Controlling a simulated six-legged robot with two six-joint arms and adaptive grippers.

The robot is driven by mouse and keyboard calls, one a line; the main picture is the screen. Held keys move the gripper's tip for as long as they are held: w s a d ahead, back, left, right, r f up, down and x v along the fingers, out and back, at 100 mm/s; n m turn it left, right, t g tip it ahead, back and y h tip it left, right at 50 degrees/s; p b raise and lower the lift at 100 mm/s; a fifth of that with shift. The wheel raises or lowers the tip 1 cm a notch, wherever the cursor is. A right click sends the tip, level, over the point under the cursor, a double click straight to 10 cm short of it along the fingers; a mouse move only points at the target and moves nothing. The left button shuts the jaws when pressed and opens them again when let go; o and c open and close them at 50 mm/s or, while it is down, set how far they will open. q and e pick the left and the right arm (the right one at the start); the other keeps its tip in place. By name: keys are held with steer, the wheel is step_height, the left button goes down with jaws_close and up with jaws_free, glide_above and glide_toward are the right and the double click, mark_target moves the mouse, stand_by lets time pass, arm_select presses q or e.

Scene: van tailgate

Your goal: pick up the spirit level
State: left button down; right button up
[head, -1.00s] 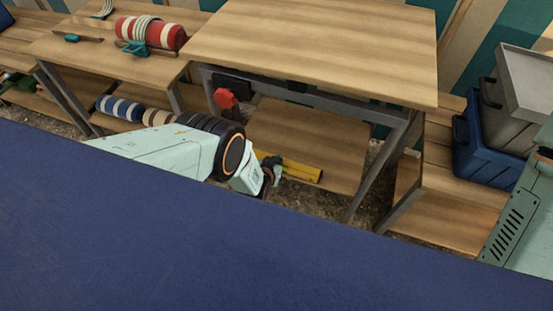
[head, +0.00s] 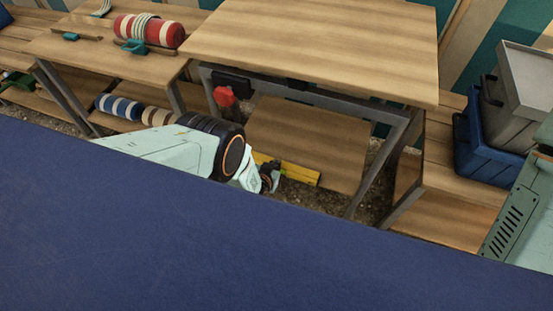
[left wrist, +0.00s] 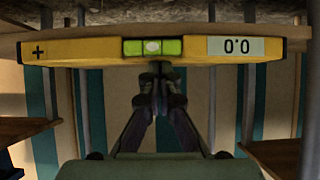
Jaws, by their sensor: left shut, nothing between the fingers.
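The yellow spirit level (head: 298,173) lies on the low wooden shelf under the workbench in the head view, partly hidden by my left arm. In the left wrist view the level (left wrist: 95,50) stretches across the upper part, with a green vial in its middle and a pale display reading at its right. My left gripper (head: 272,176) is at the level in the head view. In the left wrist view the left gripper (left wrist: 158,72) has its fingertips together just at the level's edge, with nothing between them. I cannot tell whether they touch it. My right gripper is not in view.
The workbench top (head: 310,45) overhangs the low shelf (head: 320,140), with slanted metal legs at its sides. A red knob-like part (head: 225,97) hangs under the bench. Blue and grey crates (head: 485,140) stand at the right. A blue surface (head: 200,240) fills the foreground.

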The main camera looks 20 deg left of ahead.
arm_select(q)
steer(key=shift+s+a+f, duration=0.1)
steer(key=shift+s+f, duration=0.25)
steer(key=shift+s, duration=0.05)
steer(key=shift+w+r+p, duration=0.2)
steer(key=shift+r+p, duration=0.25)
steer(key=shift+r, duration=0.25)
